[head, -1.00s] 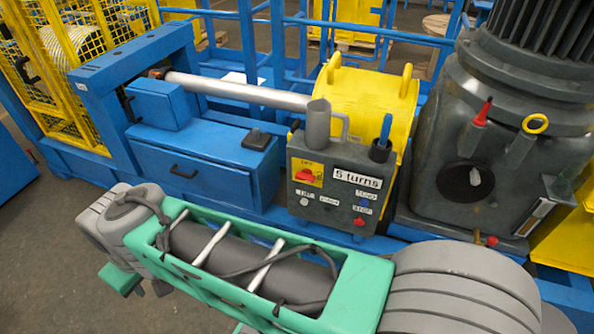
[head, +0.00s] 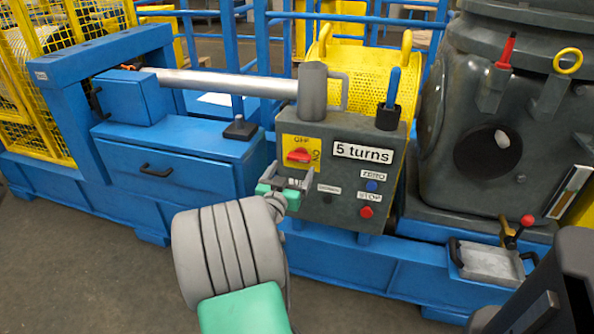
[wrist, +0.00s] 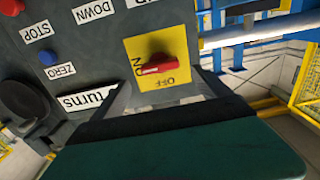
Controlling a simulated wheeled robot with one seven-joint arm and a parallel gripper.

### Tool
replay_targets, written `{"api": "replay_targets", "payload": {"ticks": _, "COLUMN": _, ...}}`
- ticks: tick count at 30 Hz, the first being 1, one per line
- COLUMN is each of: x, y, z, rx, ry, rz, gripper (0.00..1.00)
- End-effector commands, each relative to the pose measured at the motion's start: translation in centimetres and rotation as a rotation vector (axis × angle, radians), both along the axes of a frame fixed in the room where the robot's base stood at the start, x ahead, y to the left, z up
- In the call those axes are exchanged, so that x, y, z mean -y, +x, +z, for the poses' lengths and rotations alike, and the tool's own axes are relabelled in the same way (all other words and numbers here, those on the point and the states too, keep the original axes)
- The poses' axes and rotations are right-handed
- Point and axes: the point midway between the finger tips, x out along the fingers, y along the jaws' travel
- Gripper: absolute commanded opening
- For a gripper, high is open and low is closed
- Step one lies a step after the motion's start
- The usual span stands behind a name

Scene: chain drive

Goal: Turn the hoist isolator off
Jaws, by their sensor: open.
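The hoist isolator is a red rotary handle (head: 299,156) on a yellow plate, at the upper left of a dark grey control box (head: 340,205). In the wrist view the red handle (wrist: 160,65) lies roughly crosswise, its pale-marked end by the ON lettering; OFF is printed below it there. My gripper (head: 290,178) is open just below the handle in the head view. In the wrist view the gripper's dark fingers (wrist: 165,82) stand either side of the yellow plate's lower part, with the handle between and beyond them. I see no clear contact.
The box carries a "5 turns" label (head: 362,152), a blue ZERO button (head: 372,186) and a red STOP button (head: 366,212). A grey jug (head: 312,92) and a dark cup with a blue-handled tool (head: 388,115) stand on top. A blue drawer cabinet (head: 185,170) is to the left.

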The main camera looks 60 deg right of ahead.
Motion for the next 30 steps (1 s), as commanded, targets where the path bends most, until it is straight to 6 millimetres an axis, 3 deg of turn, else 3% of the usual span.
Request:
{"api": "replay_targets", "payload": {"ticks": 3, "x": 2.5, "y": 0.2, "z": 0.1, "rx": 0.0, "ry": 0.001, "rz": -0.004, "gripper": 0.87}}
{"api": "replay_targets", "payload": {"ticks": 9, "x": 5.4, "y": 0.8, "z": 0.0, "rx": -0.001, "ry": 0.002, "rz": -0.001, "gripper": 0.87}}
{"api": "replay_targets", "payload": {"ticks": 18, "x": 5.8, "y": 1.0, "z": 0.1, "rx": -0.002, "ry": 0.003, "rz": 0.002, "gripper": 0.87}}
{"api": "replay_targets", "payload": {"ticks": 30, "x": 5.8, "y": 1.0, "z": 0.1, "rx": -0.002, "ry": 0.003, "rz": 0.002, "gripper": 0.55}}
